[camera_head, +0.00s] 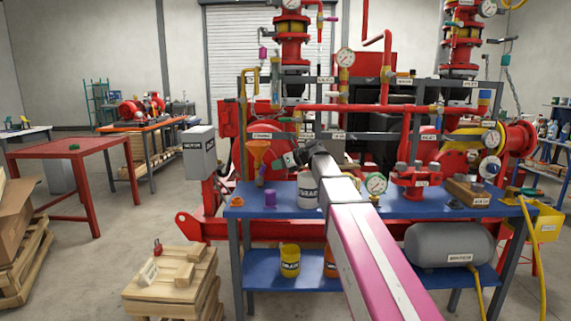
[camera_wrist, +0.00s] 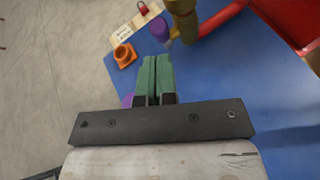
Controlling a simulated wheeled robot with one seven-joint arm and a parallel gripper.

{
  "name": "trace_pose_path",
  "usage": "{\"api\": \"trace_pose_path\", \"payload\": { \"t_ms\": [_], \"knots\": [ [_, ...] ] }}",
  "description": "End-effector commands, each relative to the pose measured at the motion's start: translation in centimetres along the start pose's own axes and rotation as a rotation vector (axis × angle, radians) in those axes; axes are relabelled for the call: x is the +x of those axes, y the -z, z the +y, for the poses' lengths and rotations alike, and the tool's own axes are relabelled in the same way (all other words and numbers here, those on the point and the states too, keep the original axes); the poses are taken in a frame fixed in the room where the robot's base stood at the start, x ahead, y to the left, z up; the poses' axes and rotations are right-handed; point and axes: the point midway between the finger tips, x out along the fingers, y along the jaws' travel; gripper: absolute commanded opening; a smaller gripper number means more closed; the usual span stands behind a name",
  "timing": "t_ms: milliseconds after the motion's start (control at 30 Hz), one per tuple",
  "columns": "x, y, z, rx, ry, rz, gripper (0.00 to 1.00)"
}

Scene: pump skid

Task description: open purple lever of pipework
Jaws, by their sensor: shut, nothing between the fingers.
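A purple handle-like piece (camera_head: 262,53) shows high on the left of the red pipework in the head view. A second purple piece (camera_head: 270,198) is at the left part of the blue bench. In the wrist view a purple part (camera_wrist: 158,28) is beside a brass fitting, beyond my fingertips, and another purple bit (camera_wrist: 128,100) is mostly hidden by my gripper. I cannot tell which of these is the lever. My gripper (camera_wrist: 155,58) has its green fingers together, with nothing between them. In the head view its dark end (camera_head: 287,159) is above the bench, fingers hard to make out.
A wooden crate (camera_head: 172,285) stands front left.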

Motion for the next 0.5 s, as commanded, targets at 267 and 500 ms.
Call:
{"api": "trace_pose_path", "payload": {
  "t_ms": [267,500],
  "knots": [
    [2.8,-0.1,0.0,-0.001,0.000,0.000,0.00],
    [3.0,0.0,0.0,0.000,0.002,0.000,0.00]
  ]
}}
